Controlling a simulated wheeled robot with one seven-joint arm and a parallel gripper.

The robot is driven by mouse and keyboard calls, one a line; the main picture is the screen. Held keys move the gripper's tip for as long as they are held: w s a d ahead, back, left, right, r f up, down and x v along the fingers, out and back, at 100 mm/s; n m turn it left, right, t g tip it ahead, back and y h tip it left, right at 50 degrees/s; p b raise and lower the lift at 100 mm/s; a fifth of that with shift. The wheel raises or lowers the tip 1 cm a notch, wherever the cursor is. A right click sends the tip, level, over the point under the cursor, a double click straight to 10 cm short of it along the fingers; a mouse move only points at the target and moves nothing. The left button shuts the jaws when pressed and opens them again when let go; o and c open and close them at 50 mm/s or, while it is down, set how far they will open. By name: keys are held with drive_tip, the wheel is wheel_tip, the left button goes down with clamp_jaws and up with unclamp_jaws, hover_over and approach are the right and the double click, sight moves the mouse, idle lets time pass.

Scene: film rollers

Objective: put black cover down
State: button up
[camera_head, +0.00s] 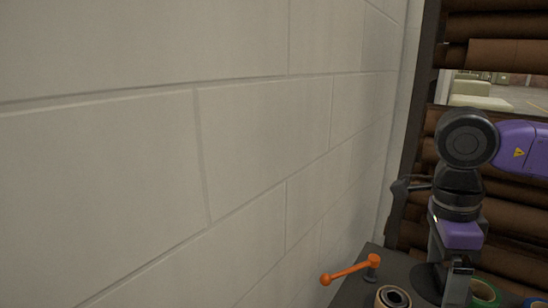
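My gripper (452,286) points down at the lower right, low over a dark tabletop. A dark round piece (427,279), possibly the black cover, shows beside and partly behind the fingers. I cannot tell whether the fingers grip it or whether it rests on the table. The fingertips are near the bottom edge of the picture, and their gap is not clear.
A dark table (352,294) stands against a pale block wall (200,150). An orange crank handle (350,270) is left of my gripper. Brown rolls (500,200) are stacked behind.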

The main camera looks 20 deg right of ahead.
drive_tip(key=w+a+f+n, duration=0.1)
drive_tip(key=a+f+n, duration=0.5)
drive_tip(key=f+n, duration=0.2)
drive_tip(key=w+a+f+n+t, duration=0.1)
drive_tip(key=a+f+n, duration=0.5)
drive_tip(key=f, duration=0.6)
drive_tip(key=w+a+f+n+t+y, duration=0.1)
drive_tip(key=w+a+f+n, duration=0.2)
drive_tip(key=a+f+n, duration=0.3)
wheel_tip(320, 180, down, 5)
drive_tip(key=n, duration=0.4)
drive_tip(key=shift+w+n, duration=0.25)
drive_tip(key=shift+n, duration=0.15)
drive_tip(key=shift+w+r, duration=0.1)
drive_tip(key=shift+r, duration=0.1)
